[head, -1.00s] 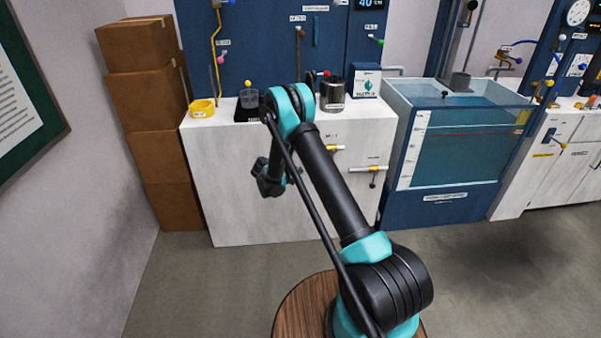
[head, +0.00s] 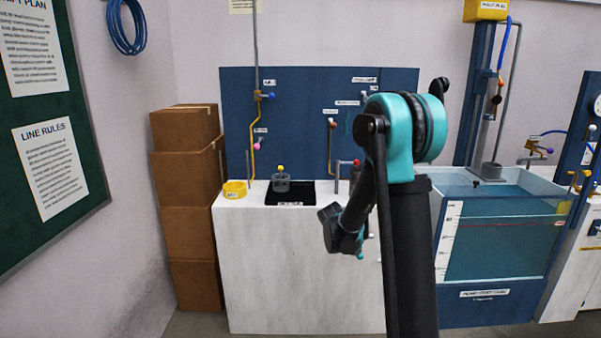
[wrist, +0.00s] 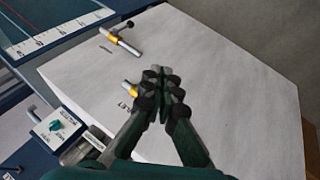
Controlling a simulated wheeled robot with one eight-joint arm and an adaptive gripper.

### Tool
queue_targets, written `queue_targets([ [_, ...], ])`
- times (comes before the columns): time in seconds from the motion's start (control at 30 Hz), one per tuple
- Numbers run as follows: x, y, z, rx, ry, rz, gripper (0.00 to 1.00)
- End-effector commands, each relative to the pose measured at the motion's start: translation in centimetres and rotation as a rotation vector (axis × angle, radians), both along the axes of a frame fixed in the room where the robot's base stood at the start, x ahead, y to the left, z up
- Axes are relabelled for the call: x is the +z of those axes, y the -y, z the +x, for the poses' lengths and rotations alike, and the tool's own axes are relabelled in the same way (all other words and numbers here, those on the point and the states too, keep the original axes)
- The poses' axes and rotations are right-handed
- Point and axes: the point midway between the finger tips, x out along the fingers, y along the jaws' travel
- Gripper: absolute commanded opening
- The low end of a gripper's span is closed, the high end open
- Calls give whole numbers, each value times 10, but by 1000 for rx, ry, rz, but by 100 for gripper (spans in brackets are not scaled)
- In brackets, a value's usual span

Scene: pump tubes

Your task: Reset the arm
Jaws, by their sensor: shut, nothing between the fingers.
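My gripper (wrist: 160,76) is shut and empty in the wrist view, its dark fingertips together above the white cabinet (wrist: 220,90). In the head view my arm rises at the right of the middle, bends at a teal elbow and hangs down on its left side. My wrist there is in front of the cabinet (head: 290,270); the fingers are not clear in that view. Two pipe fittings with yellow collars show in the wrist view, one (wrist: 120,42) beyond the fingers and one (wrist: 131,89) just left of them, partly hidden.
A water tank (head: 500,235) stands right of my arm. Brown boxes (head: 187,205) are stacked at the left. A box with a teal knob (wrist: 57,128) shows in the wrist view.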

Motion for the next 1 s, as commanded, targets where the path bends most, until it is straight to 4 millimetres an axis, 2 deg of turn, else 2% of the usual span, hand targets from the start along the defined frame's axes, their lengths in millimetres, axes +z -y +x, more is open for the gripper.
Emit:
queue_targets([
  [0.03,8,5,-18,-6,-6,25,0],
  [0.3,32,15,-110,-25,-32,167,0],
  [0.5,37,14,-181,-39,-42,274,0],
  [0.7,31,8,-249,-52,-46,379,0],
  [0.83,23,1,-282,-58,-43,436,0],
  [1.0,16,-4,-306,-62,-41,478,0],
])
